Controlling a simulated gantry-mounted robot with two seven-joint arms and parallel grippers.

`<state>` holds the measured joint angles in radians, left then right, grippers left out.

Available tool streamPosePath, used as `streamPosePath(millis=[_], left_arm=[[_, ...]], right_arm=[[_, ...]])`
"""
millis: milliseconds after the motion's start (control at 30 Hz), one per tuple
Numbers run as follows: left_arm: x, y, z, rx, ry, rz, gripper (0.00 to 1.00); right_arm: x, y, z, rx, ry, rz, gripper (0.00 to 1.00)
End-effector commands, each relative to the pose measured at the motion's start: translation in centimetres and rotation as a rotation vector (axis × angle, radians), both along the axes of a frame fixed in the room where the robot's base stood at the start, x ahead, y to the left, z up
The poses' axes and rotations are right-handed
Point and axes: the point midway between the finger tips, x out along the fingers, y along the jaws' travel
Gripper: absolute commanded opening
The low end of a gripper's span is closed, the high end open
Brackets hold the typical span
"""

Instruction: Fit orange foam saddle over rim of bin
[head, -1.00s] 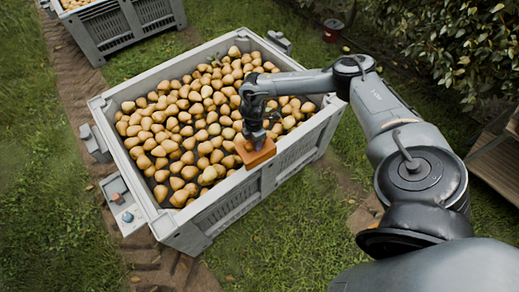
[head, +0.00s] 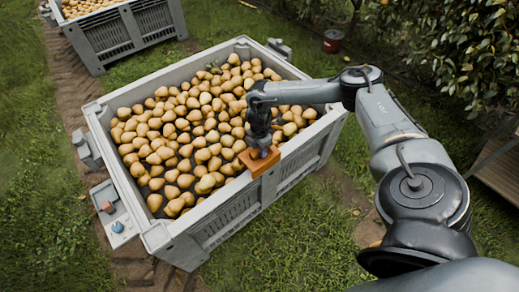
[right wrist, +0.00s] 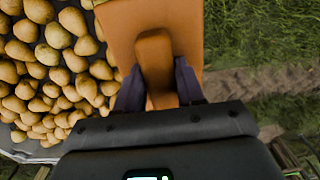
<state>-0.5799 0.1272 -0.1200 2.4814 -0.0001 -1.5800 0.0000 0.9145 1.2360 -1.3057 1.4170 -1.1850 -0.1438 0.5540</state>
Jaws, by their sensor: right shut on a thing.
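The orange foam saddle (head: 261,161) is at the near right rim of the grey bin (head: 205,214), which is full of pears. My right gripper (head: 262,148) is above the saddle and shut on its raised middle grip. In the right wrist view the saddle (right wrist: 186,22) shows between the two dark fingers (right wrist: 158,88), with pears on the left and grass on the right. The saddle lies across the line of the rim; its underside is hidden, so I cannot tell how far it sits over the rim. My left gripper is not in view.
A side tray (head: 115,213) with small red and blue items is on the bin's left. A second pear bin (head: 125,40) stands at the upper left. Grass to the right of the bin is clear.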

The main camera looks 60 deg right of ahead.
Motion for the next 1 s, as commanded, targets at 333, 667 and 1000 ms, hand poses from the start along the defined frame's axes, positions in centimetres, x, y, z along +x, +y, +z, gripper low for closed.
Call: streamPosePath(millis=[333,667,1000], left_arm=[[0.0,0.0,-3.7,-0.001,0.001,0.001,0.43],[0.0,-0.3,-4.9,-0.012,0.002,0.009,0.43],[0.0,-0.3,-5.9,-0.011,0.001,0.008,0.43]], right_arm=[[0.0,0.0,-3.1,0.000,-0.001,0.000,0.07],[-0.1,0.0,-5.6,0.000,0.001,-0.001,0.07],[-0.1,0.0,-8.4,0.000,0.001,-0.001,0.07]])
